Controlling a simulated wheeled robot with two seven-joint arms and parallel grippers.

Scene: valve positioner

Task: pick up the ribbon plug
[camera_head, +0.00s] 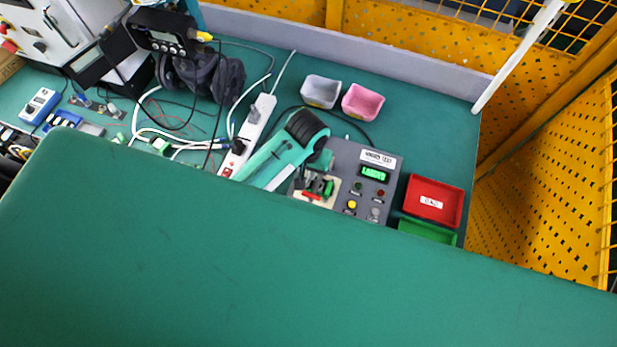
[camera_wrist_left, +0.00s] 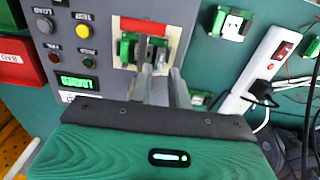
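My left gripper (camera_wrist_left: 160,72) has its two grey fingers apart over the beige plate (camera_wrist_left: 118,32) of the test box. In the head view my left gripper (camera_head: 318,172) is mostly hidden by its own teal wrist. The plate also shows in the head view (camera_head: 299,193). It carries a red bar (camera_wrist_left: 143,26) and green-and-dark connector pieces (camera_wrist_left: 127,48), close to the fingertips. I cannot tell for sure which piece is the ribbon plug. Nothing is clearly held, and contact cannot be made out. My right gripper is not in view.
The grey test box (camera_head: 345,157) has a lit display and buttons. Red (camera_head: 435,185) and green (camera_head: 428,231) trays stand right of it; grey (camera_head: 321,78) and pink (camera_head: 363,92) bins stand behind. A power strip (camera_head: 262,110) and cables lie left. A green surface (camera_head: 300,280) covers the foreground.

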